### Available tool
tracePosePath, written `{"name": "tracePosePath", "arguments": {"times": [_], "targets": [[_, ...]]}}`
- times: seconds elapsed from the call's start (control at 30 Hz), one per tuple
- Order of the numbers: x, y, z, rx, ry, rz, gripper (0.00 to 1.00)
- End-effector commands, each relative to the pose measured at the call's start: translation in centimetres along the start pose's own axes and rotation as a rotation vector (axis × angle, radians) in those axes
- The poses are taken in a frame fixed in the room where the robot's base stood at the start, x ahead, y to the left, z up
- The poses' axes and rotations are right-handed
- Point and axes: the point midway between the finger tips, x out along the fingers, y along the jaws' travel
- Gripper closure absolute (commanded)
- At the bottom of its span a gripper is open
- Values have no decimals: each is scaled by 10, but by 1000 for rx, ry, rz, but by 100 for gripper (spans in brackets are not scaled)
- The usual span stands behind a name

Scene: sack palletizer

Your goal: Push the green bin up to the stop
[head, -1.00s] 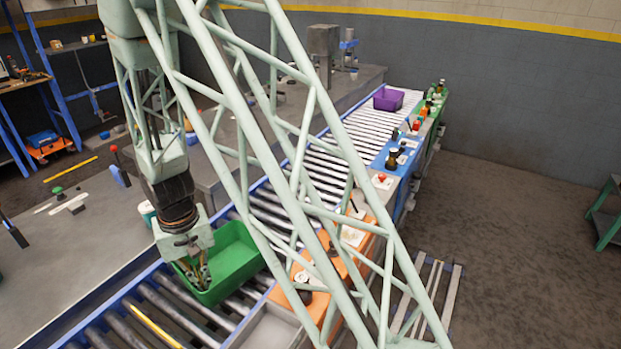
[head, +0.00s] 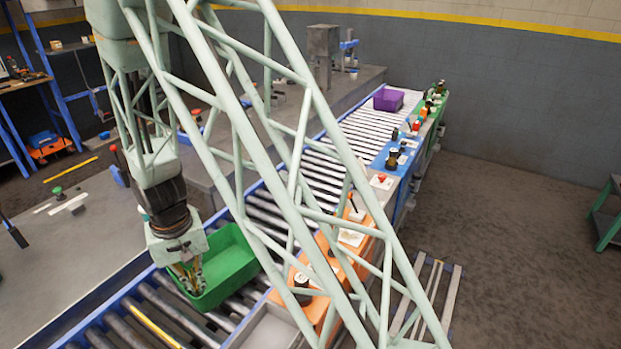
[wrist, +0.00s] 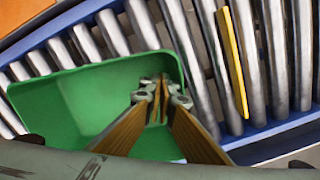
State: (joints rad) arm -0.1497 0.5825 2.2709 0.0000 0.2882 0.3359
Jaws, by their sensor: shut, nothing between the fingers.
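The green bin (head: 232,262) sits upright on the roller conveyor (head: 265,212), at its near end. In the wrist view the same bin (wrist: 75,105) fills the left and middle, with its end wall near a yellow strip. My gripper (head: 195,288) is at the bin's near-left end. In the wrist view my fingertips (wrist: 160,86) are together and empty, over the bin's interior close to that end wall. I cannot tell whether they touch the wall. I cannot make out a stop for certain.
The yellow strip (head: 157,327) lies between rollers on the near side of the bin. A purple bin (head: 388,99) is far down the conveyor. Coloured stations with small items line the right side. A grey bench (head: 80,235) stands to the left.

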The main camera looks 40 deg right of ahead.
Motion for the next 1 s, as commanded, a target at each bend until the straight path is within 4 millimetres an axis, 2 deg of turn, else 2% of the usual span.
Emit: {"name": "tracePosePath", "arguments": {"times": [1.0], "targets": [[0, -38, 22, -1, 0, 0, 100]]}}
